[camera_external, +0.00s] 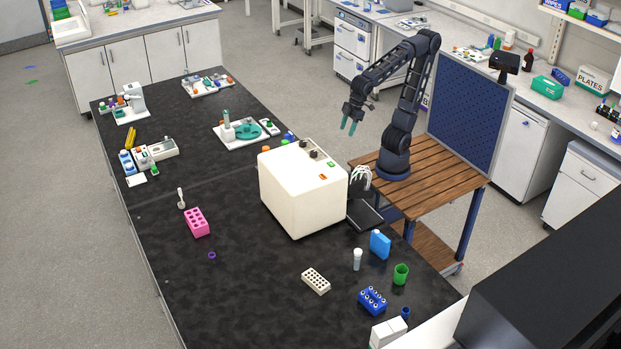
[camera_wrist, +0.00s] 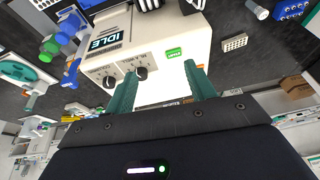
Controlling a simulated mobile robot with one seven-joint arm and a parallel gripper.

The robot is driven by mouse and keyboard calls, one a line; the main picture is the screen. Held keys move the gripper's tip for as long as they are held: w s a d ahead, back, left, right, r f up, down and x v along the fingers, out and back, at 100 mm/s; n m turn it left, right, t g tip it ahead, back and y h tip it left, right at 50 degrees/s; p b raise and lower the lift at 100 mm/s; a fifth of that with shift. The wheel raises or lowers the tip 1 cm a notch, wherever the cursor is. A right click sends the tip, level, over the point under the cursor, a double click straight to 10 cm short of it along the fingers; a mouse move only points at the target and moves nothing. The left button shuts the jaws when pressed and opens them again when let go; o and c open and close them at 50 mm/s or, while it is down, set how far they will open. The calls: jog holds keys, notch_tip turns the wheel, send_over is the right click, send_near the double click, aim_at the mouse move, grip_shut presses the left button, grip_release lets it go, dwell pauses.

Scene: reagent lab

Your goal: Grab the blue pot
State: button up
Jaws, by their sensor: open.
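A small dark blue pot (camera_external: 405,313) stands on the black bench near its front right, beside the blue rack and below the green pot. I cannot make it out in the wrist view. My gripper (camera_external: 348,126) is raised above the far side of the cream machine, well up and left of the pot. In the wrist view its two teal fingers (camera_wrist: 160,72) are apart, with nothing held between them; the machine's panel lies beyond them.
The cream machine (camera_external: 300,190) stands tall between my gripper and the pot. Around the pot are a green pot (camera_external: 400,274), blue rack (camera_external: 372,300), blue bottle (camera_external: 380,244), white-capped tube (camera_external: 357,259) and white box (camera_external: 388,333). The bench left of the white rack (camera_external: 316,281) is mostly clear.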

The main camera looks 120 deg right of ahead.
jog(key=w+a+f, duration=0.2)
jog(key=w+a, duration=0.8)
jog(key=a, duration=0.2)
jog(key=w+a+f, duration=0.1)
jog(key=w+a, duration=0.8)
jog(key=a, duration=0.4)
jog(key=m, duration=0.1)
send_over(402, 316)
jog(key=s, duration=0.4)
jog(key=shift+h, duration=0.4)
jog(key=f, duration=3.4)
jog(key=shift+w+a+f, duration=0.25)
jog(key=shift+x, duration=2.55)
jog(key=shift+d, duration=0.1)
jog(key=c, duration=1)
jog(key=shift+c, duration=0.2)
